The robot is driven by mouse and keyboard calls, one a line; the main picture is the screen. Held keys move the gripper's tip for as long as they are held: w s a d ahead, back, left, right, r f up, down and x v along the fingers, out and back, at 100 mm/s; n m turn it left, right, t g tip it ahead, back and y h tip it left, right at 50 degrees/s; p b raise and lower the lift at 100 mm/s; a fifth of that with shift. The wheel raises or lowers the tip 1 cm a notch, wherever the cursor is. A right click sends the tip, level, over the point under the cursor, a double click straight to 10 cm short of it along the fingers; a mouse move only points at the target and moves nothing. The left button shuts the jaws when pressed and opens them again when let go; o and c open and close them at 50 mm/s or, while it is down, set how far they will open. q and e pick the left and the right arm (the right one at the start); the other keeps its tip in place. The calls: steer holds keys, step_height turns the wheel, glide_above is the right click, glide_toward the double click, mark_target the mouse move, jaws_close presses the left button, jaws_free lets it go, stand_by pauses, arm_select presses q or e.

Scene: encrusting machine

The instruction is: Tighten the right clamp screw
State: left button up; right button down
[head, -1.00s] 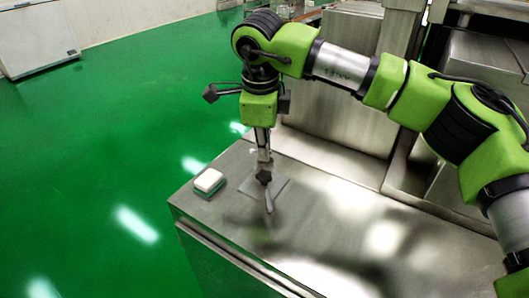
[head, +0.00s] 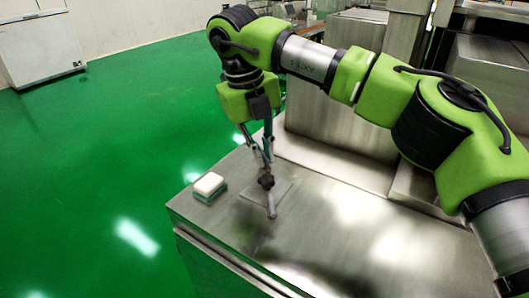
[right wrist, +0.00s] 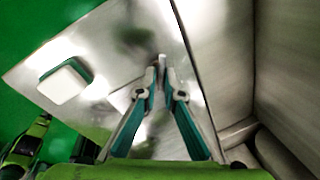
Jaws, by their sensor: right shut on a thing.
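The clamp screw (head: 266,181) shows in the head view as a dark knob with a pale metal part reaching toward the front. It is over a square grey plate (head: 282,189) on the steel table. My right gripper (head: 266,168) points down at the knob from above, its fingertips shut on its top. In the right wrist view, the grey tips of the teal fingers (right wrist: 161,64) come close together. They largely hide what is between them. My left gripper is in neither view.
A white and green block, like a sponge (head: 209,186), lies on the steel table (head: 335,225) left of the plate. It also shows in the right wrist view (right wrist: 65,82). Steel machine housing (head: 345,125) stands behind. The table's front and right are clear.

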steer(key=shift+a+m+g+p, duration=0.15)
steer(key=shift+m+g+p, duration=0.2)
steer(key=shift+m, duration=1.65)
steer(key=c, duration=2.2)
jaws_free()
steer(key=shift+r, duration=0.1)
steer(key=shift+a+r, duration=0.25)
steer(key=shift+r, duration=0.95)
steer(key=shift+a+r, duration=0.25)
steer(key=shift+r, duration=0.95)
steer(key=shift+a+r, duration=0.25)
steer(key=shift+r, duration=0.95)
steer(key=shift+r, duration=0.1)
